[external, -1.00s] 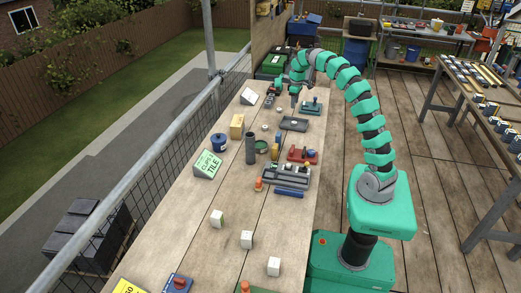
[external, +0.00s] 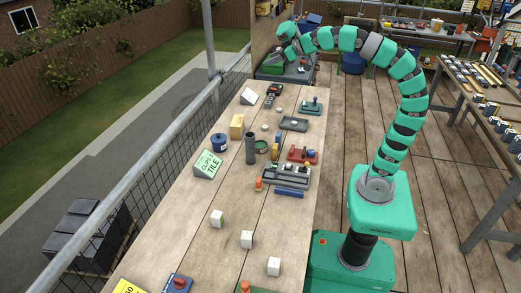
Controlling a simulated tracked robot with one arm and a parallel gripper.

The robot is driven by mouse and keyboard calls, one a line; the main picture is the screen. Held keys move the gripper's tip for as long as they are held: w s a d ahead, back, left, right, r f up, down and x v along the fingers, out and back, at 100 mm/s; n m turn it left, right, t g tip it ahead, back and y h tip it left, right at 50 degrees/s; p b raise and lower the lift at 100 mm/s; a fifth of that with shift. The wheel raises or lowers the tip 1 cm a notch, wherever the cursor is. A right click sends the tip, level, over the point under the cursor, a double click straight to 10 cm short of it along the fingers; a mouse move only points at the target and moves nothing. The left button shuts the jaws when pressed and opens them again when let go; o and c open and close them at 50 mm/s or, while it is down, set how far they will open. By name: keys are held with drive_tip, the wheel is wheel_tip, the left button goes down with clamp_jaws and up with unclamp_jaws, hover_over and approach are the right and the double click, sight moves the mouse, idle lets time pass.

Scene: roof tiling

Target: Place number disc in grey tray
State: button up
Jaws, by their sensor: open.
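A flat dark grey tray (external: 299,124) lies on the right half of the bench, with a small pale round spot in it, probably a disc. Small pale discs lie on the wood to its left, one nearer (external: 265,127) and one farther off (external: 279,109). Any numbers on them are too small to read. My gripper (external: 291,54) is raised above the far end of the bench, well beyond the tray and apart from the discs. It is open, and I see nothing held in it.
A dark upright tube (external: 251,149), a blue tin (external: 219,142), a green-and-white sign (external: 207,164) and a wooden block (external: 237,126) stand to the left. A grey rack (external: 286,176) and red holder (external: 302,155) sit nearer. Bare wood lies around the white cubes (external: 247,240).

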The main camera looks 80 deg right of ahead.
drive_tip(key=s+a+r+t+y, duration=0.2)
drive_tip(key=s+a+r+t, duration=0.1)
drive_tip(key=s+a+r, duration=0.4)
drive_tip(key=shift+a+r+t, duration=0.3)
drive_tip(key=shift+a+r, duration=0.4)
drive_tip(key=shift+r, duration=0.25)
